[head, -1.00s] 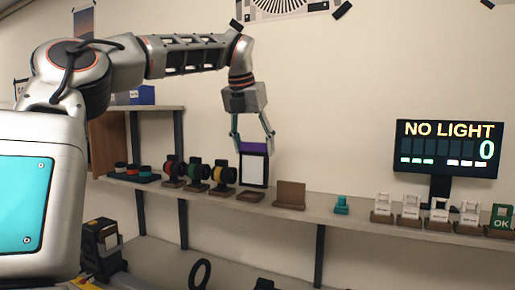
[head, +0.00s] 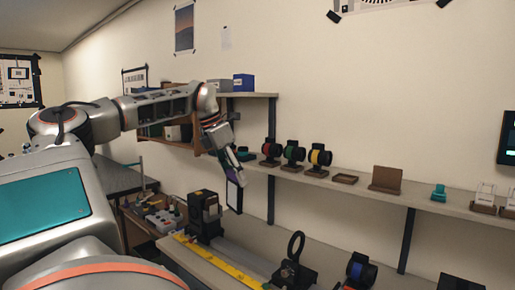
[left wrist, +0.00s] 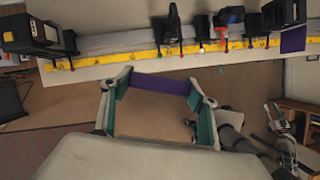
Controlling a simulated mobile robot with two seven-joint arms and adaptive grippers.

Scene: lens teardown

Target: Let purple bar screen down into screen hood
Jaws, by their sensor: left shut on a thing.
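My left gripper (head: 229,162) is shut on the purple bar screen (head: 234,193), a pale panel with a dark frame and a purple top. In the left wrist view the purple bar (left wrist: 160,83) spans between the two fingertips, apart from the ruled rail (left wrist: 150,54). That black unit also shows there at the upper left (left wrist: 35,33). I cannot tell for sure which thing is the screen hood.
The bench carries a yellow rule (head: 222,262), a ring on a stand (head: 295,246) and other black holders. A wall shelf (head: 340,186) holds coloured-ring lenses and a brown stand (head: 386,179). In the left wrist view a purple patch (left wrist: 293,40) lies at the rail's right end.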

